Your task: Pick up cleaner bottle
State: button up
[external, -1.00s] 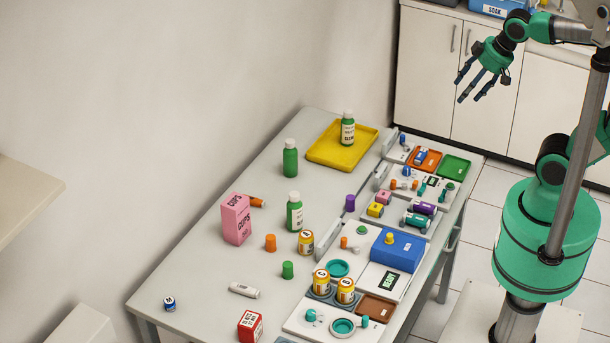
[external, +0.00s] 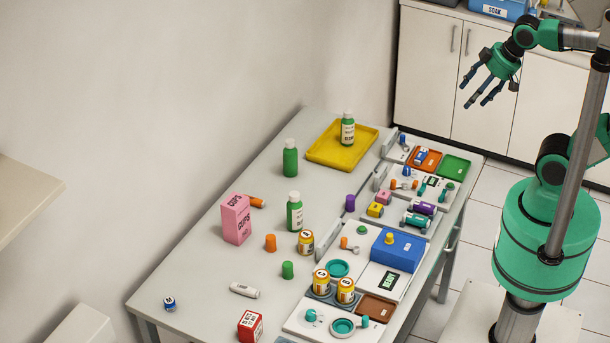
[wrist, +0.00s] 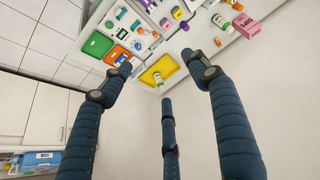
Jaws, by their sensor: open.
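Three green bottles with white caps stand upright on the table; I cannot tell for sure which one is the cleaner bottle. One labelled bottle (external: 348,129) stands on the yellow tray (external: 320,155) at the far end. A green bottle (external: 290,160), with no label showing, stands just left of that tray. Another labelled bottle (external: 294,214) stands mid-table beside the pink box. My gripper (external: 480,92) is open and empty, high and well right of the table, apart from every bottle. In the wrist view its three spread fingers (wrist: 167,88) surround the distant yellow tray (wrist: 171,64).
A pink cups box (external: 236,220), orange-yellow jars (external: 306,242) and a red box (external: 250,325) stand on the table (external: 200,265). Organizer panels with small parts and a blue box (external: 397,250) fill its right side. White cabinets (external: 427,75) stand behind.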

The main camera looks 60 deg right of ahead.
jog(key=m+g, duration=0.4)
jog(key=g, duration=0.2)
send_over(294, 194)
notch_tip(294, 194, down, 27)
jog(key=shift+s+d+r, duration=0.15)
jog(key=shift+a+f, duration=0.2)
jog(key=shift+f, duration=0.2)
jog(key=shift+f+b, duration=0.85)
jog(key=shift+f, duration=3.5)
